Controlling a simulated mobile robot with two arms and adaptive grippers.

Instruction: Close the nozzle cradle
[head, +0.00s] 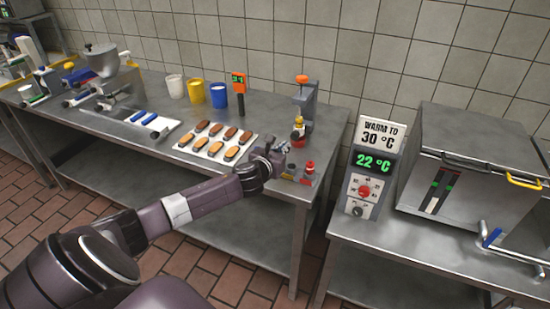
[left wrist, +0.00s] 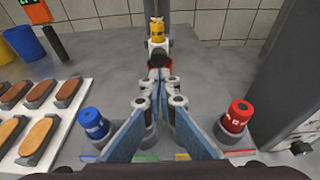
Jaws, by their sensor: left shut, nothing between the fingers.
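A grey upright stand (head: 309,98) with an orange top is near the right end of the metal table. A yellow nozzle (head: 298,122) sits upright low on its front, where the cradle seems to be. In the left wrist view the yellow nozzle (left wrist: 158,38) is straight ahead, above a white holder (left wrist: 158,46) and a dark and red part (left wrist: 160,61). I cannot tell whether the cradle is open. My left gripper (left wrist: 159,88) is shut and empty, just in front of that part; contact is unclear. It also shows in the head view (head: 283,147). My right gripper is not in view.
A blue nozzle (left wrist: 93,123) and a red nozzle (left wrist: 237,117) stand in a rack on either side of my left gripper. A box-shaped unit (head: 475,150) and a temperature display (head: 373,165) stand on the right table.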

